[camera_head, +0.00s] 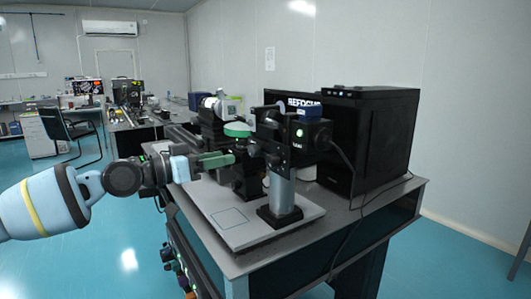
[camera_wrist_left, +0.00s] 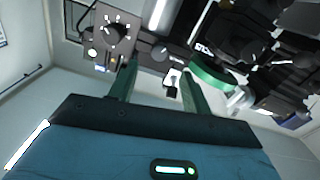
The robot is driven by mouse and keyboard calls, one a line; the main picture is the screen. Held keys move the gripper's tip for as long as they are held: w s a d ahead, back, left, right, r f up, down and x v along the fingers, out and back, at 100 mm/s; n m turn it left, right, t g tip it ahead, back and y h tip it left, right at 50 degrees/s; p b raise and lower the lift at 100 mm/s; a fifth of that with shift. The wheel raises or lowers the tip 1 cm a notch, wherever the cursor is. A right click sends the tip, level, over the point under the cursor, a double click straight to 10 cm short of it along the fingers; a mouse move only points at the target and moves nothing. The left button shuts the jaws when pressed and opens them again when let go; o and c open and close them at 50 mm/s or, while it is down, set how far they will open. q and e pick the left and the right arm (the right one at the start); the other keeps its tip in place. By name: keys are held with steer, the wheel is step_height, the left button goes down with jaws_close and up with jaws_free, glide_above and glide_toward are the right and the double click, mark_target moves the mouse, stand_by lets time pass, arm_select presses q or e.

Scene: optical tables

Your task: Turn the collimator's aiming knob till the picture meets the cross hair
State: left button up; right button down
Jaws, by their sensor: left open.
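My left gripper (camera_head: 233,158) reaches in from the left at the collimator assembly (camera_head: 240,165), beside its dark body. Its green fingers are apart in the left wrist view (camera_wrist_left: 158,72), with nothing clamped between them. A green disc (camera_head: 237,129) shows just above the fingers; it also shows in the left wrist view (camera_wrist_left: 209,76), close to the right finger. A black dial with white tick marks (camera_wrist_left: 116,36) is at the upper left of that view. I cannot tell which part is the aiming knob. No picture or cross hair can be made out. My right gripper is not in view.
A black box unit (camera_head: 365,140) stands at the back right of the table. A silver post (camera_head: 282,195) carries a dark module with a green light (camera_head: 308,134); its cable hangs to the right. The pale base plate (camera_head: 215,205) has bare room at its front left.

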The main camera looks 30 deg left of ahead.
mark_target(251, 151)
arm_select(q)
steer(key=p+x, duration=0.2)
steer(key=x, duration=0.1)
steer(key=p+x, duration=0.2)
steer(key=x, duration=0.1)
steer(key=shift+w+r, duration=0.1)
steer(key=shift+r, duration=0.1)
steer(key=shift+w+d+f+p, duration=0.15)
steer(key=shift+w+d+p, duration=0.15)
steer(key=shift+w, duration=0.3)
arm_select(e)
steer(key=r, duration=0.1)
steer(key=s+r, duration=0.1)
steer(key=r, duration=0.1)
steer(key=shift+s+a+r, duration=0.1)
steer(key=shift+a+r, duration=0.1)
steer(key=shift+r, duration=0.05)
arm_select(q)
steer(key=c, duration=1)
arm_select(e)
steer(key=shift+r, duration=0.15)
